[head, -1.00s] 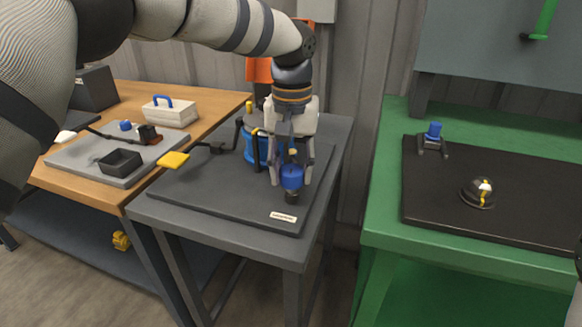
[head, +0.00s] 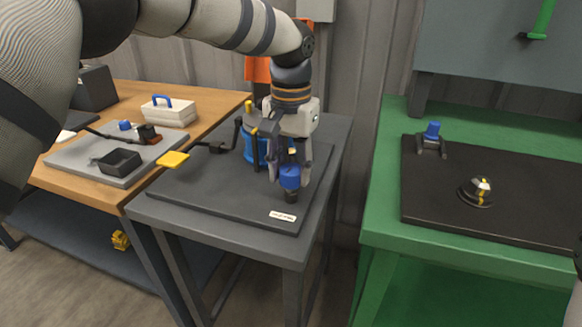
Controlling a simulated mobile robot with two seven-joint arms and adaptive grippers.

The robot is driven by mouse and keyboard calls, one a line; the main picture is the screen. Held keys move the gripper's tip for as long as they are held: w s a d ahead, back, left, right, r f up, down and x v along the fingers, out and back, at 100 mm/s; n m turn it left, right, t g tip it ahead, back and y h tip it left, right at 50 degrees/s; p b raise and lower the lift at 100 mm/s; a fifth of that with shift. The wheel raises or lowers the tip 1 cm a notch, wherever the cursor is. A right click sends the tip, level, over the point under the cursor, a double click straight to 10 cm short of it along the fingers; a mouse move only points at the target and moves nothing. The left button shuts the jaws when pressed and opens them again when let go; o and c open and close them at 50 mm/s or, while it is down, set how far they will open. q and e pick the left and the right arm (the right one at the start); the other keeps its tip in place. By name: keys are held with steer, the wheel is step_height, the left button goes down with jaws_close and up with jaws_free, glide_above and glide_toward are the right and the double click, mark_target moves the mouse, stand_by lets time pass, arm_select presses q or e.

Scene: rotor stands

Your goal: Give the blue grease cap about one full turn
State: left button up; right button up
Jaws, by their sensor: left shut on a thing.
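The blue grease cap (head: 289,178) sits on a dark post near the front right of the dark board on the grey middle table. My left gripper (head: 289,181) points down over it, with its fingers on either side of the cap, shut on it. The fingers hide part of the cap's sides. A small brass-coloured tip shows just above the cap.
A larger blue drum (head: 253,146) and a black crank arm with a yellow paddle (head: 173,159) stand behind and left of my gripper. A white label (head: 283,216) lies at the board's front. The green bench (head: 384,190) holds another blue-topped fitting (head: 432,131) and a dome (head: 477,191).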

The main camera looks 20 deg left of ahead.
mark_target(291, 168)
arm_select(q)
steer(key=o, duration=1.1)
steer(key=shift+o, duration=0.2)
step_height(291, 168, up, 12)
